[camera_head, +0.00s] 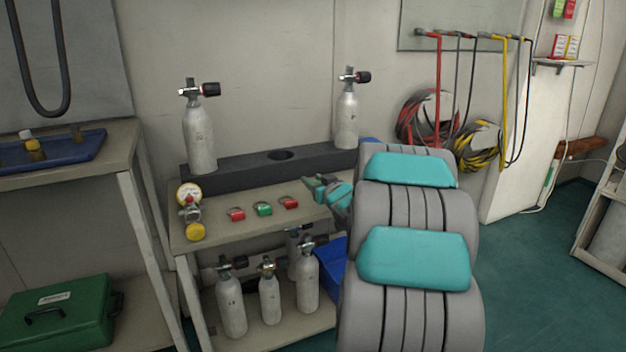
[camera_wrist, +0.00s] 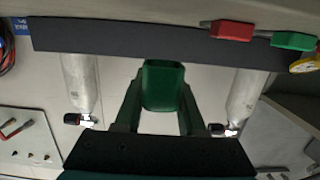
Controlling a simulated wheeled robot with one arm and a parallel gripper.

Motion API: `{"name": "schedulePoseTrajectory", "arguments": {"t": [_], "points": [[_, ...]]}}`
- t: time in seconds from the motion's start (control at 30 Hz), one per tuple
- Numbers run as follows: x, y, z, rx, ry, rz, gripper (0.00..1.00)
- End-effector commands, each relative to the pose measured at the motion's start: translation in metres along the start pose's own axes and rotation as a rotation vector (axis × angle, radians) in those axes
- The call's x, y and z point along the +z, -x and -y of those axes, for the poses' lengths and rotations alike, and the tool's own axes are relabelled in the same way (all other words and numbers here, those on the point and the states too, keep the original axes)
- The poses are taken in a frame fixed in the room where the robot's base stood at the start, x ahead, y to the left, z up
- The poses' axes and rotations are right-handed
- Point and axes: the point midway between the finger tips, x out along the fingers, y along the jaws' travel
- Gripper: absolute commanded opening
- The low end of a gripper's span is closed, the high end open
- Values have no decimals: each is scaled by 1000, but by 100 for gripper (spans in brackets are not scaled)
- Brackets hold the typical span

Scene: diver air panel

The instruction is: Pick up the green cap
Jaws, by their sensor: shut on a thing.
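The green cap (camera_wrist: 162,85) is between the two fingers of my gripper (camera_wrist: 160,105) in the wrist view, with a finger against each side. My gripper (camera_head: 317,186) is shut on it. In the head view the gripper is at the right end of the workbench, just right of the small tags and in front of the dark rack. The cap is small there and hard to tell from the green fingers. My arm hides the bench's right end.

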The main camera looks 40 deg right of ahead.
Motion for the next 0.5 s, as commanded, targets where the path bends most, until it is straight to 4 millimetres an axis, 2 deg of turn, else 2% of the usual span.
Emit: {"name": "schedulePoseTrajectory", "arguments": {"t": [0.3,0.5], "points": [[4,62,22,2,-2,2,0],[6,88,32,1,-2,3,0]]}}
